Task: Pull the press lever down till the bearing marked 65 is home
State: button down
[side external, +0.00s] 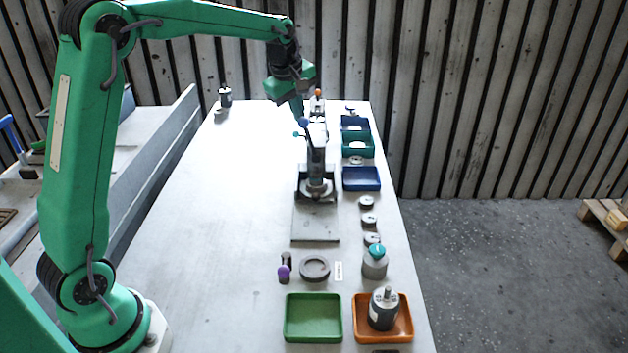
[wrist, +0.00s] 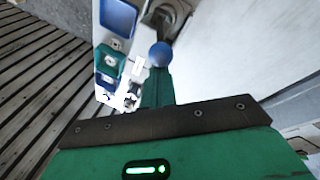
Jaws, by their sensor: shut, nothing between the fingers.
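The press (side external: 317,165) stands upright at the middle of the bench, on a grey plate. Its lever has a dark blue ball knob (side external: 303,121), raised near the press top; the knob also shows in the wrist view (wrist: 160,54). My gripper (side external: 299,114) is shut and empty, pointing down just above the knob. In the wrist view its green fingers (wrist: 157,88) end right by the knob; I cannot tell whether they touch. A round metal piece (side external: 316,187) sits low in the press. No 65 mark is readable, so I cannot tell whether this is the bearing.
Blue (side external: 361,179) and teal (side external: 358,144) trays and several grey discs (side external: 368,219) line the right side. A green tray (side external: 313,318) and an orange tray (side external: 400,328) holding a motor (side external: 383,308) stand at the front.

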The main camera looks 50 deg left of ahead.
jog(key=shift+w+d+r, duration=0.25)
jog(key=shift+w+d, duration=0.45)
jog(key=shift+d, duration=0.05)
jog(key=w+d+f, duration=0.2)
jog(key=w+d, duration=0.5)
jog(key=shift+d, duration=0.15)
jog(key=shift+w+r+h, duration=0.1)
jog(key=shift+w+h, duration=0.05)
jog(key=shift+h, duration=0.15)
jog(key=shift+f, duration=0.2)
jog(key=shift+s+a+f, duration=0.4)
jog(key=shift+s+a, duration=0.2)
jog(key=shift+a, duration=0.05)
jog(key=shift+a, duration=0.1)
